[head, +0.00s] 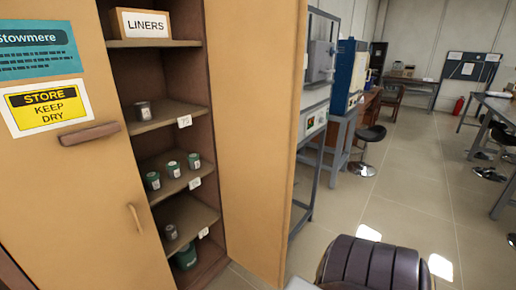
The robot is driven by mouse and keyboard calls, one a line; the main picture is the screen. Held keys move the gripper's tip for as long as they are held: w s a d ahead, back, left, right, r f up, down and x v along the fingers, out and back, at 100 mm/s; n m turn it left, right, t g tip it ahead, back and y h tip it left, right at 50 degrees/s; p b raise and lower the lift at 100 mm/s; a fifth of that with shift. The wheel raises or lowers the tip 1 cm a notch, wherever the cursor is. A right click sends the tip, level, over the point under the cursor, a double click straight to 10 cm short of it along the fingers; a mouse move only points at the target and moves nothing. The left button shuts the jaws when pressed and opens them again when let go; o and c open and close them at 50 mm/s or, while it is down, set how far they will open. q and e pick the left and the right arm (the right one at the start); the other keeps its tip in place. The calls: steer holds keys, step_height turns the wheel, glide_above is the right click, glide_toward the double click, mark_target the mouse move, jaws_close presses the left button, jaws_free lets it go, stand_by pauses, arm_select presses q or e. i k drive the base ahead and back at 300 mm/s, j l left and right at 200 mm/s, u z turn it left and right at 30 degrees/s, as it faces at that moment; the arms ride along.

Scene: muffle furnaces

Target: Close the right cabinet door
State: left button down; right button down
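The tan cabinet's right door (255,130) stands wide open in the head view. It swings out from the right side of the shelf opening, with its inner face towards me and its free edge (296,120) nearer on the right. Its outer face and any handle there are hidden. The left door (75,190) is shut and bears a brown bar (90,134) and a small upright handle (134,219). Neither gripper is in view.
Shelves (170,115) hold a LINERS box (145,24) and several small pots. A grey metal stand (315,125) with equipment is close behind the open door. Stools (368,148) and benches stand farther back.

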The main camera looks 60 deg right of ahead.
mark_target(256, 48)
steer(key=l, duration=0.65)
steer(key=l+u, duration=0.1)
steer(key=l, duration=0.55)
steer(key=l+u, duration=0.1)
steer(key=l, duration=0.55)
steer(key=k+l, duration=0.15)
steer(key=l, duration=0.5)
steer(key=l+u, duration=0.1)
steer(key=l, duration=0.55)
steer(key=k+l, duration=0.15)
steer(key=l, duration=0.5)
steer(key=l+u, duration=0.15)
steer(key=l, duration=0.5)
steer(key=k+l, duration=0.1)
steer(key=k, duration=0.4)
steer(key=u, duration=0.05)
